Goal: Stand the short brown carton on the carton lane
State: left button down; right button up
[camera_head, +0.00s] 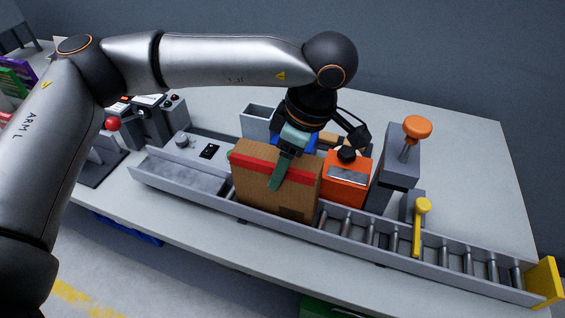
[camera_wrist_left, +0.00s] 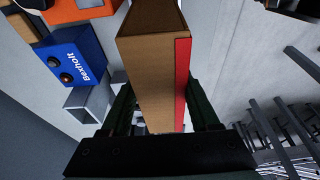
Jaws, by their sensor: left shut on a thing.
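The brown carton (camera_head: 250,185) with a red band stands roughly upright at the lane, its lower edge just behind the lane's front wall. Whether its base rests on the lane bed is hidden. The carton lane (camera_head: 180,180) is a long grey trough, smooth at left and with rollers at right. My left gripper (camera_head: 285,165) comes from above and is shut on the carton, one finger across its front face. In the left wrist view the carton (camera_wrist_left: 150,70) sits between both fingers (camera_wrist_left: 162,115). My right gripper is not in view.
An orange machine (camera_head: 346,190) stands close right of the carton, with a grey post with an orange knob (camera_head: 417,128) beyond. A yellow lever (camera_head: 420,225) rises by the rollers, and a yellow end stop (camera_head: 545,280) closes the lane. A blue box (camera_wrist_left: 75,62) shows in the wrist view.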

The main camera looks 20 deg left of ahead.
pick_arm(q)
jog(key=shift+c, duration=0.2)
grip_release()
jog(key=shift+o, duration=0.2)
jog(key=shift+r+p, duration=2.35)
jog(key=shift+r, duration=1.7)
